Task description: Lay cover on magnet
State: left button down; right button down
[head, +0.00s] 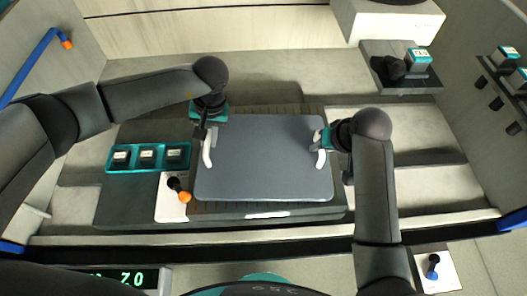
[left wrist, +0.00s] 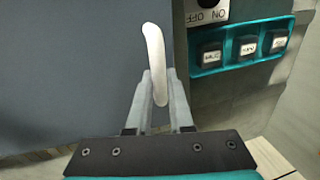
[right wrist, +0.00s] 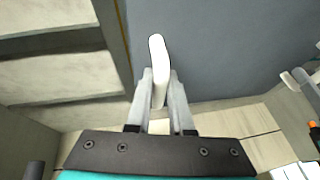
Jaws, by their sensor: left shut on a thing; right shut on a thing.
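The cover (head: 264,160) is a flat grey-blue plate with a white handle at its left and right sides. In the head view it lies over or just above the magnet (head: 290,109), a dark ribbed block of which the back strip and edges show. I cannot tell whether they touch. My left gripper (head: 207,138) is shut on the left handle (left wrist: 153,60). My right gripper (head: 324,142) is shut on the right handle (right wrist: 157,65). The cover also fills much of the left wrist view (left wrist: 70,70) and the right wrist view (right wrist: 210,45).
A teal strip of several buttons (head: 148,157) and a switch plate with an orange-tipped lever (head: 180,194) sit left of the cover. A dark block with a knob (head: 400,72) stands at the back right.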

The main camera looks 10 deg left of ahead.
pick_arm(q)
jog(key=shift+f+b, duration=0.5)
jog(key=shift+f, duration=0.05)
pick_arm(e)
jog(key=shift+f, duration=0.5)
pick_arm(q)
jog(key=c, duration=0.8)
grip_release()
pick_arm(e)
jog(key=c, duration=0.8)
grip_release()
pick_arm(q)
jog(key=shift+r, duration=0.1)
notch_tip(320, 180, up, 12)
jog(key=d, duration=0.2)
jog(key=shift+d, duration=0.15)
pick_arm(e)
jog(key=v, duration=1.2)
jog(key=shift+d, duration=0.1)
